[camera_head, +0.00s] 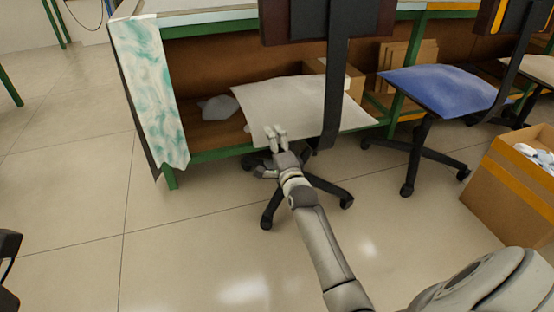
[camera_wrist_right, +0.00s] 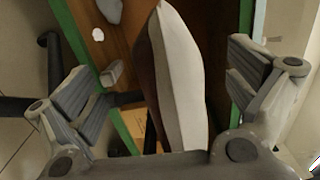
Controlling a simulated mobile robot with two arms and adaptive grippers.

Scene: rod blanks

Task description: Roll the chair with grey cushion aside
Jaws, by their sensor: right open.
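The chair with the grey cushion (camera_head: 295,105) stands at the workbench, its seat partly inside the open bench front. Its dark backrest (camera_head: 330,22) and upright support rise on the near side, and its black wheeled base shows below. My right gripper (camera_head: 276,135) is at the near left edge of the cushion. In the right wrist view the jaws are spread, with the cushion edge (camera_wrist_right: 178,85) between them. A gap shows on the right side; I cannot tell whether a finger touches the cushion.
A chair with a blue cushion (camera_head: 445,90) stands to the right. A cardboard box (camera_head: 510,190) with pale items stands at right on the floor. A patterned cloth (camera_head: 148,85) hangs from the bench's left end. The tiled floor (camera_head: 70,190) at left is mostly clear.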

